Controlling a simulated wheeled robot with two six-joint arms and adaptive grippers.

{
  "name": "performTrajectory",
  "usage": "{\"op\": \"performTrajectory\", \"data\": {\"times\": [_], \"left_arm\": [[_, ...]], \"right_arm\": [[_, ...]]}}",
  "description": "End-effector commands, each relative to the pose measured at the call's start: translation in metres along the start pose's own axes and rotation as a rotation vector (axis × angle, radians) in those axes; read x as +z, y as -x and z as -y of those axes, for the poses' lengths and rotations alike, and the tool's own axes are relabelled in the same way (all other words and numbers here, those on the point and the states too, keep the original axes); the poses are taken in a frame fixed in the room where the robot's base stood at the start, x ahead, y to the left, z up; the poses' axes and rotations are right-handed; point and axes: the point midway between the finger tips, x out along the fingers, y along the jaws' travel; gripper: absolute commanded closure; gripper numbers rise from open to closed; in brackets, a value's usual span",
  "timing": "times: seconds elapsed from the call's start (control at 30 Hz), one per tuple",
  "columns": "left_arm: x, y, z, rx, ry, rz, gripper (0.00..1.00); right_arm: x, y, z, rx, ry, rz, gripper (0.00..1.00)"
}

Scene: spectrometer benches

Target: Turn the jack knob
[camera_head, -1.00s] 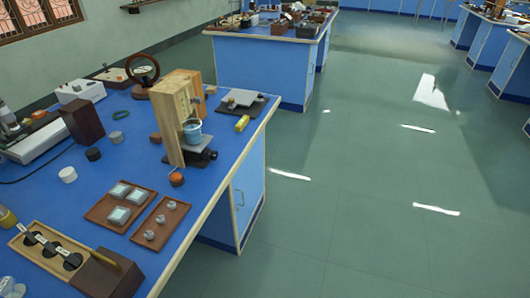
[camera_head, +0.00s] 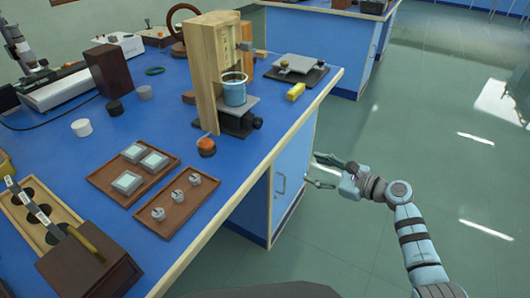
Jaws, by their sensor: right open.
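A small lab jack (camera_head: 237,117) stands on the blue bench in front of a wooden stand (camera_head: 206,75). Its black knob (camera_head: 257,122) sticks out to the right, toward the bench's edge. A blue beaker (camera_head: 234,91) rests on the jack's grey top plate. My right gripper (camera_head: 314,170) is open and empty, beyond the bench's right edge, below and to the right of the knob and apart from it. My left gripper is not in view.
Brown trays (camera_head: 178,216) lie nearer. The floor right of the bench is clear.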

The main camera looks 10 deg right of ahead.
Motion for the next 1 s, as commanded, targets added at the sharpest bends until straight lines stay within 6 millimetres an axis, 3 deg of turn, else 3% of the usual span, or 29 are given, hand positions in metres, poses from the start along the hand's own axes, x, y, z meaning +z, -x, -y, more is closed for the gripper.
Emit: {"op": "performTrajectory", "data": {"times": [0.03, 0.1, 0.2, 0.37, 0.6, 0.7, 0.83, 1.0], "left_arm": [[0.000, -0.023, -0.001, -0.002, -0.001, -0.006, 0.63], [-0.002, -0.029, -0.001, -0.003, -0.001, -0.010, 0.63], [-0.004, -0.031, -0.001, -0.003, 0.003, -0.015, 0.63], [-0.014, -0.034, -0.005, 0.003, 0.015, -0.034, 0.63], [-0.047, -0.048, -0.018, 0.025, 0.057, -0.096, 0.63], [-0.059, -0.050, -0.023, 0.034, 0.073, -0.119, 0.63], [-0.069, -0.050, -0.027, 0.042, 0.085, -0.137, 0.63], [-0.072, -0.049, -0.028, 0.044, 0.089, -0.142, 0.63]], "right_arm": [[0.029, -0.001, 0.008, 0.021, -0.067, 0.111, 0.51], [0.076, 0.006, 0.015, 0.072, -0.152, 0.231, 0.51], [0.107, 0.008, 0.018, 0.115, -0.203, 0.302, 0.51], [0.121, -0.019, 0.015, 0.120, -0.211, 0.309, 0.51], [0.139, -0.086, 0.009, 0.118, -0.212, 0.307, 0.51], [0.145, -0.106, 0.007, 0.118, -0.210, 0.304, 0.51], [0.151, -0.120, 0.006, 0.117, -0.211, 0.303, 0.51], [0.154, -0.124, 0.007, 0.116, -0.209, 0.301, 0.51]]}}
